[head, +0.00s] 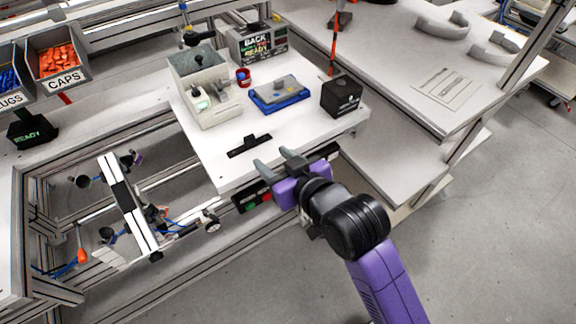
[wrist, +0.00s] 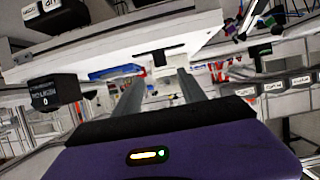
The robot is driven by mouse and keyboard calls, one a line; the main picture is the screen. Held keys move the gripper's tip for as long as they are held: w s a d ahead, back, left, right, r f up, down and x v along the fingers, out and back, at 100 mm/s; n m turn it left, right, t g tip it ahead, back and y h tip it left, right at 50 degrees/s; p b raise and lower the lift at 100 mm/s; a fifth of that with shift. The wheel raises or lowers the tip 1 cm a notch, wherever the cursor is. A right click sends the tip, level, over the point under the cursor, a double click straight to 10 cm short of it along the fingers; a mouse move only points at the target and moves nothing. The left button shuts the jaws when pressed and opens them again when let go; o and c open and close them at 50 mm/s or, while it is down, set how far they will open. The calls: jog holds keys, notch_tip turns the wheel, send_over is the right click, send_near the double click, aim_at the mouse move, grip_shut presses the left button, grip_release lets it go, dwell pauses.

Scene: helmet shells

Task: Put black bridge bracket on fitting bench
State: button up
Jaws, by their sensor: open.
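The black bridge bracket (head: 250,146), a flat dark bar with a small tab, lies on the white bench top (head: 215,160) near its front edge. I cannot tell from the frames which surface is the fitting bench. My gripper (head: 274,160) is open and empty, its two grey fingers pointing at the bench's front edge, just right of and nearer than the bracket. In the wrist view the bracket (wrist: 161,54) shows as a dark T shape beyond and between the fingertips (wrist: 158,77), apart from them.
A grey fixture (head: 205,90), a blue tray (head: 278,94) and a black box (head: 341,95) stand behind the bracket. A button panel (head: 252,201) hangs under the front edge. Another table (head: 420,80) on the right has clear room and curved grey shells.

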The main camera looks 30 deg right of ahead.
jog(key=shift+s, duration=0.1)
jog(key=s+f, duration=0.3)
jog(key=s, duration=0.5)
jog(key=s+f, duration=0.3)
jog(key=s, duration=0.5)
jog(key=s+r, duration=0.2)
jog(key=s, duration=0.6)
jog(key=s+r+t, duration=0.1)
jog(key=s+r, duration=0.1)
jog(key=s, duration=0.5)
jog(key=shift+s+a+r, duration=0.15)
jog(key=shift+s+r, duration=0.2)
jog(key=shift+r, duration=0.05)
